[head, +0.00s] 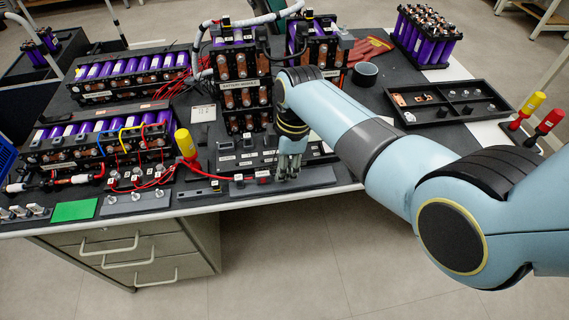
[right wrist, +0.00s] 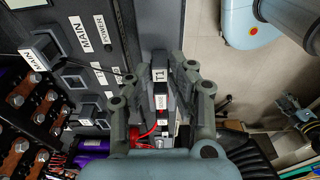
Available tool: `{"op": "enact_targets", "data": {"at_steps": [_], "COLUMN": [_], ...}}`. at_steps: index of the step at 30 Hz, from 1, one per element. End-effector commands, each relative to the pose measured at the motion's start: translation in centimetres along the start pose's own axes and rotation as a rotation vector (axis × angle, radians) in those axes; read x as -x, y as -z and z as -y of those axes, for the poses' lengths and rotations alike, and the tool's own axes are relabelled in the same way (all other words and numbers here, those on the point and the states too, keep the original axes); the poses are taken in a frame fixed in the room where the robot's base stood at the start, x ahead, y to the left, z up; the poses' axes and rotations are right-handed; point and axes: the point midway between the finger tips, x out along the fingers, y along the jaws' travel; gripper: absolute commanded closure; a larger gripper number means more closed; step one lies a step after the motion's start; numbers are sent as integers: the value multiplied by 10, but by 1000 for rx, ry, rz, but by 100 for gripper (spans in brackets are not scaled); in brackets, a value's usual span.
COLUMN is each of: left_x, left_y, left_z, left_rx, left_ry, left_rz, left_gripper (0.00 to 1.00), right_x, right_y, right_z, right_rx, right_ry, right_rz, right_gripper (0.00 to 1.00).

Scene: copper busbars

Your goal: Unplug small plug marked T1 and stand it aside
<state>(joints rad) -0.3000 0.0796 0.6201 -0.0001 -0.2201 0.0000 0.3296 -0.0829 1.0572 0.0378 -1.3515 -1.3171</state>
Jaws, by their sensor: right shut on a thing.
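My right gripper (head: 288,168) is low over the dark strip (head: 318,181) at the table's front edge. In the right wrist view the right gripper (right wrist: 160,72) is shut on the small plug with the white T1 label (right wrist: 158,75), which lies between its two fingers. A second small white label (right wrist: 161,101) shows just below the T1 one. A red wire (right wrist: 138,138) shows behind the left finger. The fingers hide the plug's sides, and I cannot tell whether it is seated or free. My left gripper is not in view.
Battery modules with purple cells (head: 122,75) stand behind and left. Labelled blocks (head: 226,146), a MAIN connector (right wrist: 42,52) and red cables (head: 208,176) crowd the area beside the gripper. A compartment tray (head: 410,121) stands at the right. A green pad (head: 74,210) lies at the front left.

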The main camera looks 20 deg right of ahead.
Motion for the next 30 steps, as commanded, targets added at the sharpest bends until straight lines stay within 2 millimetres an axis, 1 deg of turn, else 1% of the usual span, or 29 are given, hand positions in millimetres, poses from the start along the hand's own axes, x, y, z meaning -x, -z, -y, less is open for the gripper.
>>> {"op": "enact_targets", "data": {"at_steps": [13,14,19,20,27,30], "left_x": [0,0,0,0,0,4], "left_y": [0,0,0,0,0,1], "left_z": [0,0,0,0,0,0], "left_rx": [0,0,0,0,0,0], "left_ry": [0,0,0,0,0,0], "left_rz": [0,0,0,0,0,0], "left_gripper": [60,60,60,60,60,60], "right_x": [-1,-1,-1,-1,-1,3], "right_y": [0,0,0,0,0,0], "right_z": [0,0,0,0,0,0], "right_rx": [0,0,0,0,0,0], "right_ry": [-1,-1,0,0,0,0], "right_rz": [0,0,0,0,0,0], "right_gripper": [100,77,55,53,53,53]}}
